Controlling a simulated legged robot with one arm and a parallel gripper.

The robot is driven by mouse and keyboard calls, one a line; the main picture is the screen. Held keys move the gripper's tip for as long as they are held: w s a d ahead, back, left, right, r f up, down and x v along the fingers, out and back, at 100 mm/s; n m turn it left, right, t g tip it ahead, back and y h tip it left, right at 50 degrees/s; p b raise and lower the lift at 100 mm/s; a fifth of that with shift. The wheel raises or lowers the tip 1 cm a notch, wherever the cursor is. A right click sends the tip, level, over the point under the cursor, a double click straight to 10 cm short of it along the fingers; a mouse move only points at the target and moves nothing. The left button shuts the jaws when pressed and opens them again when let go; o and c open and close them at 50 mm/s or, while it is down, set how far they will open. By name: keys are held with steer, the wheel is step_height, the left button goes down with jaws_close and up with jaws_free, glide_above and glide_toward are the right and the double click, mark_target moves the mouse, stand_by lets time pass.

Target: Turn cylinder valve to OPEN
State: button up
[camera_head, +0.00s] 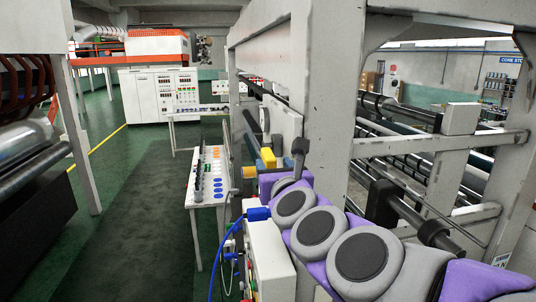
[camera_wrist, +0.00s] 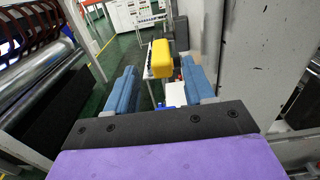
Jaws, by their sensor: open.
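A yellow block-shaped handle (camera_head: 267,157), which looks like the cylinder valve's, is on the side of the machine frame in the head view. It also shows in the wrist view (camera_wrist: 162,57), upright, ahead of my gripper (camera_wrist: 159,74). My gripper is open, with one blue finger on each side of the handle as seen from the wrist. I see gaps between the handle and both fingers, and cannot tell how far ahead it is. In the head view my purple and grey arm hides part of that area. No OPEN mark is legible.
A large grey machine frame (camera_head: 327,110) stands close on the right. A white box (camera_head: 267,252) with a blue plug and cable is below my arm. A panel table with coloured buttons (camera_head: 208,178) stands left of it. A dark floor mat (camera_head: 130,215) gives free room at left.

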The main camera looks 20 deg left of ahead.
mark_target(268, 153)
steer(key=x, duration=0.4)
steer(key=shift+w+a+p, duration=0.2)
steer(key=shift+w+p, duration=0.1)
steer(key=shift+p, duration=0.05)
steer(key=shift+x, duration=0.9)
steer(key=shift+w+a, duration=0.1)
steer(key=shift+w, duration=0.1)
steer(key=shift+c, duration=0.2)
jaws_close()
